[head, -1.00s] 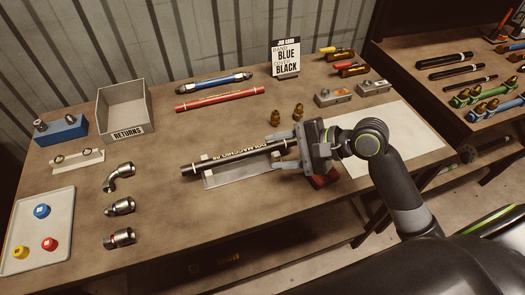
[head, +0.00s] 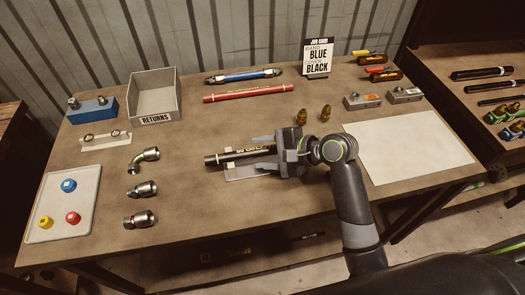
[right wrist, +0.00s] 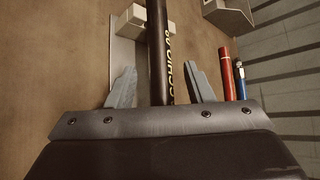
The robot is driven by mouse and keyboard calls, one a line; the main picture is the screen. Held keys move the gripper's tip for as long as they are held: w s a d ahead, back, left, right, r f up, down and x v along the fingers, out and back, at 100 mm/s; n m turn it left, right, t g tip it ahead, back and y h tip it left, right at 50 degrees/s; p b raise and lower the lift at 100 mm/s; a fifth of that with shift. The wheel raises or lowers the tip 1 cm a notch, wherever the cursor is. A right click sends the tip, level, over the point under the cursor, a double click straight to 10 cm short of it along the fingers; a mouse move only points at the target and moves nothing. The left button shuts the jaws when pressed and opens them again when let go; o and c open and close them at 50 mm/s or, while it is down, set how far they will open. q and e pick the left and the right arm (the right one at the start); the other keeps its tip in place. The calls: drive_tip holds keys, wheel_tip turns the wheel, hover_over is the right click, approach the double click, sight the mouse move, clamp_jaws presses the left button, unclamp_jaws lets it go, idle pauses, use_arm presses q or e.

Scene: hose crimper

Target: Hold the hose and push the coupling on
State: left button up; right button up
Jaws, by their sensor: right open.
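A black hose (head: 228,156) with pale lettering lies on a light holder plate (head: 242,174) near the middle of the bench. My right gripper (head: 262,154) is open, with its fingers on either side of the hose. In the right wrist view the hose (right wrist: 157,45) runs between the two spread fingers (right wrist: 160,85), with a gap on both sides. The hose's right part is hidden by the gripper. My left gripper is not in view.
A tray (head: 85,190) with blue, red and yellow caps is at left, a RETURNS bin (head: 154,98) behind. Red (head: 248,92) and blue (head: 243,76) hoses lie at the back. Two brass fittings (head: 301,115) (head: 326,112) stand behind my gripper. A white sheet (head: 415,153) is clear at right.

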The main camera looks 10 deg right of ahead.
drive_tip(key=shift+w+a+f, duration=0.1)
drive_tip(key=shift+a, duration=0.05)
clamp_jaws()
idle(0.5)
idle(0.4)
unclamp_jaws()
drive_tip(key=v, duration=1.2)
idle(0.4)
